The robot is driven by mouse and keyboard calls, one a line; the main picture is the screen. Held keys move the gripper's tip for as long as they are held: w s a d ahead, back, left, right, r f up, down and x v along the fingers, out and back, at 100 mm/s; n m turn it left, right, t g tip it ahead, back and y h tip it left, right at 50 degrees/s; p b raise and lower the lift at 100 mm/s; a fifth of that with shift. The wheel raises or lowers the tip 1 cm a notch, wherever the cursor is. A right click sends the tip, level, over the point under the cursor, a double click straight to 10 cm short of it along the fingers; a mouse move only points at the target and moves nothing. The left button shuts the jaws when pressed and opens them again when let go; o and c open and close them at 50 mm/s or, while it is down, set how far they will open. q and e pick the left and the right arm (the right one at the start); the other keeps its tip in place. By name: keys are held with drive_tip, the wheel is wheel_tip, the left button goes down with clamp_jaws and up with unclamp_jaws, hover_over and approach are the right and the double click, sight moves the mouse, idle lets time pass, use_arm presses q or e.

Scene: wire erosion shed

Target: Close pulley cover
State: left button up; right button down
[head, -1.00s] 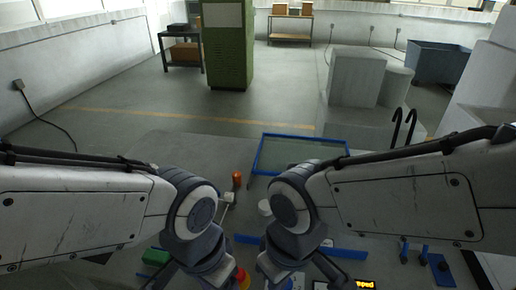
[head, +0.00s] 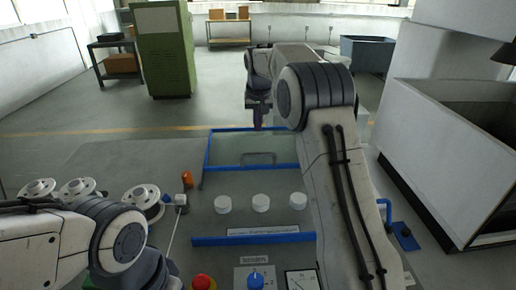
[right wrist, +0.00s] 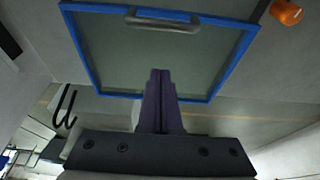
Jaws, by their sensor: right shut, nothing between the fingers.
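The pulley cover is a clear panel in a blue frame (head: 207,152) with a grey handle (head: 258,158). It stands open, raised at the far side of the bench. My right gripper (head: 258,124) is shut and empty at the cover's far edge. In the right wrist view, the shut fingers (right wrist: 160,78) overlap the blue frame (right wrist: 84,60), below the handle (right wrist: 163,22). I cannot tell whether they touch it. My left arm is at lower left; its fingertips are hidden.
White spools (head: 142,196) and an orange lamp (head: 187,179) are left of the pulleys. A red button (head: 203,282), blue knob (head: 256,280) and dial (head: 302,280) are at the front. A large grey tank (head: 440,150) stands right. The floor beyond the bench is open.

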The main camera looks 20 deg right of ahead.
drive_tip(key=p, duration=0.2)
hover_over(259, 164)
drive_tip(key=w+d, duration=0.1)
drive_tip(key=w, duration=0.3)
wheel_tip(259, 164, down, 8)
drive_tip(key=shift+s+f, duration=0.1)
drive_tip(key=shift+f, duration=0.5)
drive_tip(key=shift+s+a+r, duration=0.15)
drive_tip(key=shift+s, duration=0.35)
drive_tip(key=shift+s+a+r, duration=0.15)
drive_tip(key=shift+s, duration=0.35)
drive_tip(key=shift+s+a, duration=0.25)
drive_tip(key=shift+s, duration=0.5)
